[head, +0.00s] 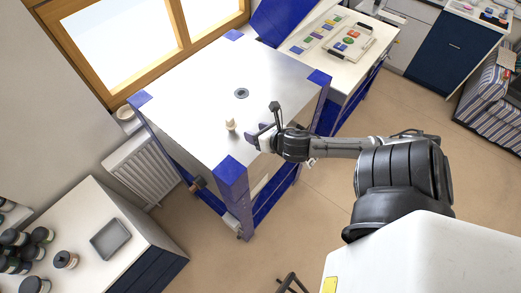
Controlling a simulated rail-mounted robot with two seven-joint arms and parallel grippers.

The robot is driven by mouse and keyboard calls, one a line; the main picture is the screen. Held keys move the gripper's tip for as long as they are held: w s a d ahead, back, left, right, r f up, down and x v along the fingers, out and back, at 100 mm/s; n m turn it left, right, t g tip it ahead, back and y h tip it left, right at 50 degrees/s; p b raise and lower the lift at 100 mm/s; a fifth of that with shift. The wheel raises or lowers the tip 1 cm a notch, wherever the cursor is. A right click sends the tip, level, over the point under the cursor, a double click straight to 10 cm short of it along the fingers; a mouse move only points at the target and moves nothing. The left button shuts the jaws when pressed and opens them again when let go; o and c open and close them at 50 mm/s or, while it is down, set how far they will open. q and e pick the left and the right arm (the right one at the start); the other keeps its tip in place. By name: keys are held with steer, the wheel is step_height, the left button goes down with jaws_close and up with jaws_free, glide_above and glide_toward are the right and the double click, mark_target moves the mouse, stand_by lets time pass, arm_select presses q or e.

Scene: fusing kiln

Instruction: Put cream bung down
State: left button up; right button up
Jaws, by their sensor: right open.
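The cream bung (230,125) stands on the pale metal top of the kiln (200,90), left of my right gripper. My right gripper (255,136) is open and empty beside the bung, with a small gap between them. A dark round hole or fitting (241,93) shows in the kiln top, behind the bung. My left gripper is not in the view.
Blue corner posts (230,172) rise at the kiln's edges. A white table (310,45) with coloured glass pieces and a tray stands behind it. A cabinet with a grey tray (110,239) and several dark jars is at lower left. Most of the kiln top is clear.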

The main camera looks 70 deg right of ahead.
steer(key=s+a+f+m+g+y, duration=0.1)
steer(key=s+a+f+m+g, duration=0.1)
steer(key=a+m, duration=0.6)
steer(key=s+a+f+m+g+y, duration=0.2)
steer(key=s+a+m, duration=0.3)
steer(key=a+m, duration=0.4)
steer(key=s+a+f+m+g+y, duration=0.2)
steer(key=s+a+f+m+g, duration=0.1)
steer(key=a+m, duration=0.5)
steer(key=shift+s+a+f+m+g, duration=0.2)
steer(key=shift+f+m+g, duration=0.35)
steer(key=shift+m, duration=0.55)
steer(key=shift+r, duration=0.1)
